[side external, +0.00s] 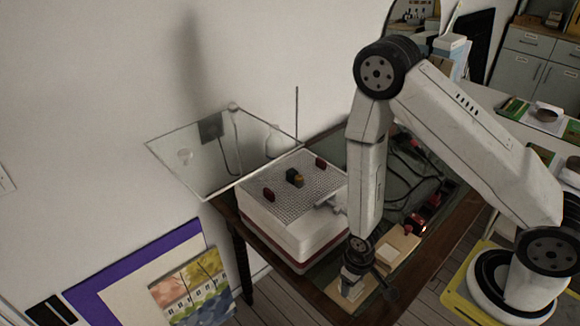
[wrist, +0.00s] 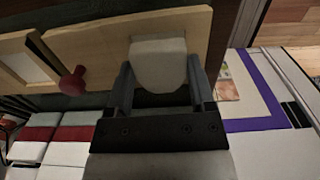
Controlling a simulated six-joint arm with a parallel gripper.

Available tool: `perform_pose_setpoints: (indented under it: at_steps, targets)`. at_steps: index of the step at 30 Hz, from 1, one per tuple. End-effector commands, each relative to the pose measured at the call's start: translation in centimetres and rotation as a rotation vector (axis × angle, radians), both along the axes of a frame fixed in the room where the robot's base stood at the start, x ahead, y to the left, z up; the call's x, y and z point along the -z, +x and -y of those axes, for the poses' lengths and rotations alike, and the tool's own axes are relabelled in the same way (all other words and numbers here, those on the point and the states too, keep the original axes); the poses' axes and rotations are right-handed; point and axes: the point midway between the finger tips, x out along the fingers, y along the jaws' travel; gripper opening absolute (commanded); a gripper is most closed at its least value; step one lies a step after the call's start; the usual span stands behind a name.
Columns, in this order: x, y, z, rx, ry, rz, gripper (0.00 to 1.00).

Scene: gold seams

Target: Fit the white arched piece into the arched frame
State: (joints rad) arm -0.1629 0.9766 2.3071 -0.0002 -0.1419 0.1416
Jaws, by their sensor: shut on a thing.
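The white arched piece (wrist: 160,64) sits between the two fingers of my gripper (wrist: 161,85) in the wrist view, its rounded end towards the palm. My gripper is shut on it. Behind the piece is a pale wooden board (wrist: 100,42), which may be the arched frame; no arched opening shows clearly, and the piece may hide it. I cannot tell whether the piece touches the board or is above it. In the side external view my gripper (side external: 352,286) is low at the table's front edge, over pale wood (side external: 345,298); the piece is hard to make out there.
A pale framed panel (wrist: 24,62) and a red knob (wrist: 72,82) are beside the board. A white box with a perforated top (side external: 290,190) stands left of my arm. Red-and-black items (side external: 425,215) and dark cables lie behind on the table.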

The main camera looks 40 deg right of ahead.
Motion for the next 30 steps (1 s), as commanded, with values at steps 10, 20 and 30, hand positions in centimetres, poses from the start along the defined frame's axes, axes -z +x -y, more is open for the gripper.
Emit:
perform_pose_setpoints:
  at_steps: [10,20,30]
  targets:
    - [0.00,0.00,0.00,0.000,0.000,0.000,0.06]
    - [0.19,0.02,0.00,0.000,0.000,0.000,0.06]
    - [0.56,0.01,0.00,0.000,0.000,0.000,0.06]
